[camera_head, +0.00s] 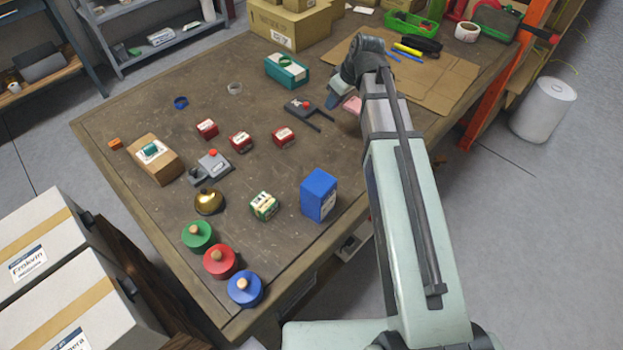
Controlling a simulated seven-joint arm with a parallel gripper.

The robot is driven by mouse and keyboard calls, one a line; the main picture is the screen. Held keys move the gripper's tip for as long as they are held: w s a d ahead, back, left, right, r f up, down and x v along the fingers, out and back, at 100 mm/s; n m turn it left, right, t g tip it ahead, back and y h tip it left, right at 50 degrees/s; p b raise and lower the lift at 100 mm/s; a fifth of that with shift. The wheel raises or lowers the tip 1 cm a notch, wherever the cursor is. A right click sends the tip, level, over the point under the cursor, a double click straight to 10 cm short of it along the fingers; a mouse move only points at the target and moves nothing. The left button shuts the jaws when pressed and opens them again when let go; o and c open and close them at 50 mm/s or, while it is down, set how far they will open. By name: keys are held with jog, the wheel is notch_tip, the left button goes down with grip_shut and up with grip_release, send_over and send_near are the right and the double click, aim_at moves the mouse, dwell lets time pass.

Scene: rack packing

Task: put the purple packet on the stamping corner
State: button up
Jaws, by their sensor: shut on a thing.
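My gripper (341,87) is at the far right part of the table, low over the top, with my arm reaching in from the lower right. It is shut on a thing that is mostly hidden. A pinkish packet-like thing (352,104) shows beside it, partly behind my arm; I cannot tell whether this is the purple packet. No other purple packet shows. The near corner of the table holds round stamp-like things with wooden knobs: green (197,236), red (220,261) and blue (244,288). This looks like the stamping corner.
A blue box (319,194), a small green-and-white box (264,206) and a gold bell-like thing (208,201) stand near that corner. Several small red boxes (240,139) and a teal box (286,70) lie farther back. Bare table (150,110) shows at the left.

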jog(key=n, duration=0.2)
jog(key=n+g+y, duration=0.1)
jog(key=n+g, duration=0.1)
jog(key=n, duration=0.1)
send_near(328, 136)
jog(key=shift+x, duration=3)
jog(key=o, duration=1)
jog(key=v, duration=1.2)
jog(key=shift+s+r, duration=0.1)
